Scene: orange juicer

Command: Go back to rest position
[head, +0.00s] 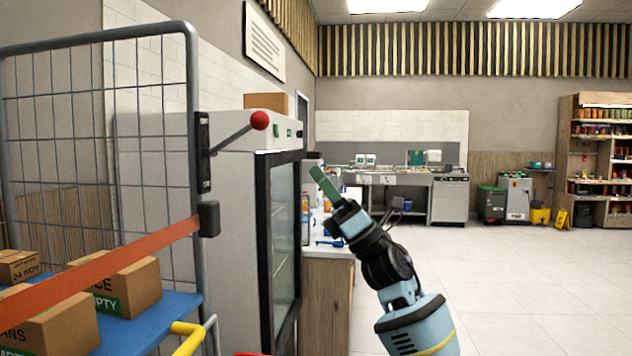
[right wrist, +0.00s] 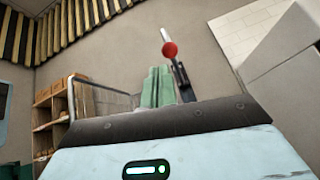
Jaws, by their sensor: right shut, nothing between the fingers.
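My right arm comes in from the lower right of the head view and reaches up. Its gripper (head: 324,184) has green fingers, is shut and empty, and points up and left in front of the counter. In the right wrist view the green fingers (right wrist: 157,87) are together with nothing between them. My left gripper is not in view. The orange juicer cannot be made out in these frames.
A wire cage trolley (head: 196,120) with cardboard boxes (head: 130,284) stands at the left. Behind it is a glass-door fridge (head: 284,230). A lever with a red ball (head: 260,120) juts out beside it. A counter (head: 328,252) stands past the fridge. The floor (head: 520,290) at right is clear.

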